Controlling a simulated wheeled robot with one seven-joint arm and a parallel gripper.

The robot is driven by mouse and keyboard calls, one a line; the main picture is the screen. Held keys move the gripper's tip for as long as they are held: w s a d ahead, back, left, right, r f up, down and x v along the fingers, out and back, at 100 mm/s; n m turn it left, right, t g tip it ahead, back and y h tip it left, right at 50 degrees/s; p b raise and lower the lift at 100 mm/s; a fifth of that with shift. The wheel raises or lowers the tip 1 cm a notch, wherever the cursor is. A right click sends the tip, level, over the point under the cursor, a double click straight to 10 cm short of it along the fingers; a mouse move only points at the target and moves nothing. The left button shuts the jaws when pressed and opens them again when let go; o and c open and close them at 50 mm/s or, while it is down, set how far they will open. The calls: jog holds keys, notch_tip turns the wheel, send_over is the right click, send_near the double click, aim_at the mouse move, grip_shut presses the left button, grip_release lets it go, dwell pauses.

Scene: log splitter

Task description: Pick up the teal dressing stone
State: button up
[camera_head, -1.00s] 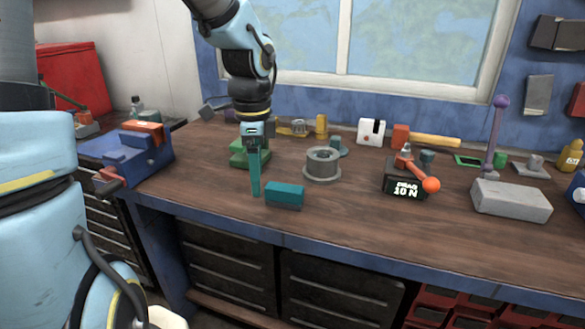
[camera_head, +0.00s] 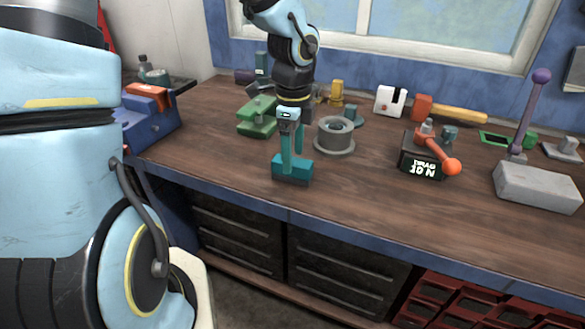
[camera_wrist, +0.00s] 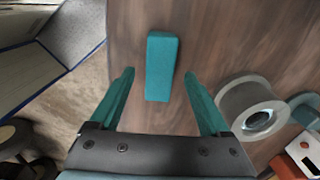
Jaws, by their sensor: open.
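The teal dressing stone (camera_head: 298,170) is a small rectangular block lying on the brown workbench near its front edge. In the wrist view the stone (camera_wrist: 161,68) lies lengthwise between the lines of my two fingers, mostly beyond their tips. My gripper (camera_head: 293,155) has teal fingers that point down over the stone; one finger overlaps the stone in the head view. Whether a finger touches the stone I cannot tell.
A grey flanged ring (camera_head: 334,135) stands just right of my gripper; it also shows in the wrist view (camera_wrist: 250,104). A green block-like tool (camera_head: 257,118) lies behind to the left. A black "DRAG 10 N" box (camera_head: 423,158) with an orange-knobbed lever stands further right.

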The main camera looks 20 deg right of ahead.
jog(key=shift+a+f, duration=0.1)
jog(key=shift+f, duration=1.45)
jog(key=shift+c, duration=0.2)
grip_shut()
